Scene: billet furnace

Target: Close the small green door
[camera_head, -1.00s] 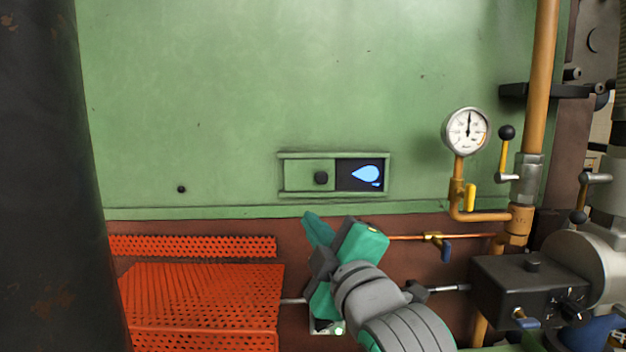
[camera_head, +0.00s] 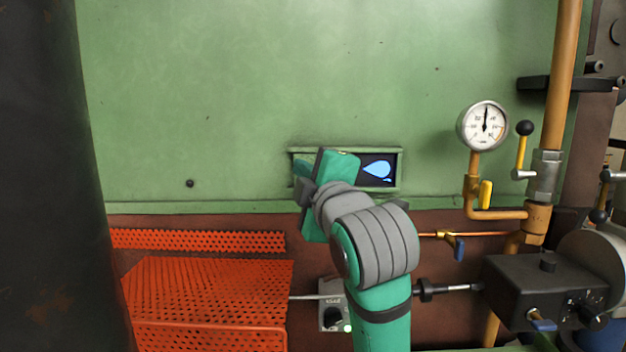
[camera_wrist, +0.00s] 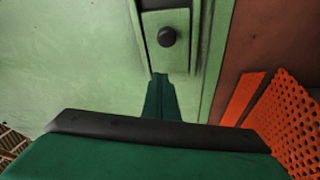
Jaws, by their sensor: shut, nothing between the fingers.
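The small green door is a sliding panel with a round black knob (camera_wrist: 167,36). In the wrist view the door (camera_wrist: 178,60) sits between the rails of its frame. In the head view my arm hides the knob and most of the door. The frame's right part is open, with a blue flame shape (camera_head: 377,170) on dark ground. My gripper (camera_wrist: 159,80) is shut and empty, its fingertips near the door's left end, to the left of the knob as the head view lies. I cannot tell whether they touch the door.
A green wall (camera_head: 230,90) surrounds the frame. A pressure gauge (camera_head: 484,126) and copper pipes stand to the right, with a black box (camera_head: 530,295) below. An orange perforated guard (camera_head: 205,295) is at lower left, and a dark column (camera_head: 38,180) at far left.

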